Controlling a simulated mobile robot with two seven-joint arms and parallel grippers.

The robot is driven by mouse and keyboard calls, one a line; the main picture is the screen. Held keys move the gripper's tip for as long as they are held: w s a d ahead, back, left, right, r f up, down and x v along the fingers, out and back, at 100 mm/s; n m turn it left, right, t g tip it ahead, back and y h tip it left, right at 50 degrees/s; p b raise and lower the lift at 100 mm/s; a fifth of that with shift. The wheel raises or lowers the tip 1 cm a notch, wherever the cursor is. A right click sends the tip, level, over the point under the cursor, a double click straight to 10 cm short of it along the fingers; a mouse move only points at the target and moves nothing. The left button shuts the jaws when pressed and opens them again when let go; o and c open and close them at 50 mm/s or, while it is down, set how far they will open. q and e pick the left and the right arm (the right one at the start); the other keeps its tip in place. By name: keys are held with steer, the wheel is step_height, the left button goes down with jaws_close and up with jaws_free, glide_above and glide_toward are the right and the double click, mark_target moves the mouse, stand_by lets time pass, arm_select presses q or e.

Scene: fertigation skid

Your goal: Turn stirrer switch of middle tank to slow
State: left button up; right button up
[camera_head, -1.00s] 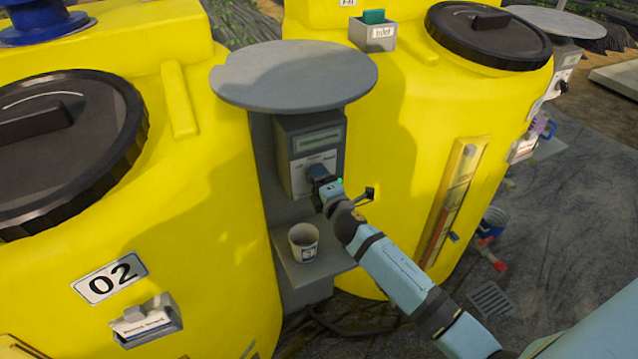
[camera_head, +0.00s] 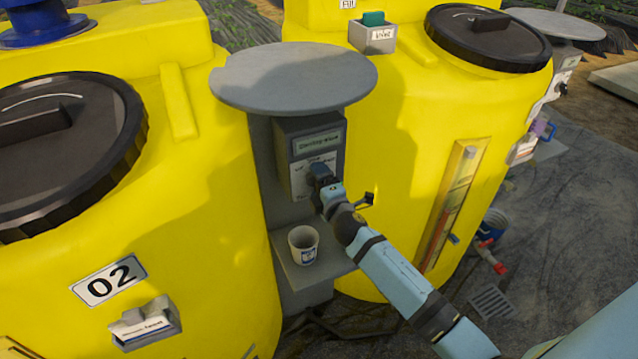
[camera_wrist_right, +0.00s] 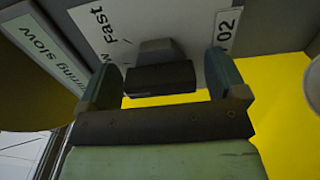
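The grey stirrer control box (camera_head: 293,165) stands under a round grey cover, beside the yellow tank labelled 02 (camera_head: 190,210). Its display (camera_head: 318,142) is lit green; in the right wrist view the display text (camera_wrist_right: 45,55) ends in "ring slow". The dark switch knob (camera_wrist_right: 160,75) sits on the white plate, where "Fast" and a 02 tag (camera_wrist_right: 226,32) can be read. My right gripper (camera_wrist_right: 165,85) is at the knob, its fingers apart on either side, with a visible gap at the right finger. In the head view my right gripper (camera_head: 322,180) hides most of the knob. My left gripper is out of view.
The round grey cover (camera_head: 295,75) overhangs the box. A white cup (camera_head: 304,246) stands on the small grey shelf (camera_head: 335,262) below. Another yellow tank (camera_head: 400,130) with a level gauge (camera_head: 450,205) curves close on the right. Open floor lies at far right.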

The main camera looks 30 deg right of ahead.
steer(key=s+b, duration=0.1)
steer(key=s, duration=1.2)
steer(key=shift+s+a+b, duration=0.35)
steer(key=shift+s+a, duration=0.05)
steer(key=s+a+f+m+g+y+p, duration=0.2)
steer(key=s+a+f+m+g+p, duration=0.1)
steer(key=s+m, duration=0.4)
steer(key=s+a+f+m+g+y+p, duration=0.2)
steer(key=s+a+f+m+g+p, duration=0.2)
steer(key=s+a+f+m, duration=0.3)
steer(key=s+a+p, duration=0.1)
steer(key=s, duration=0.3)
steer(key=shift+s, duration=0.2)
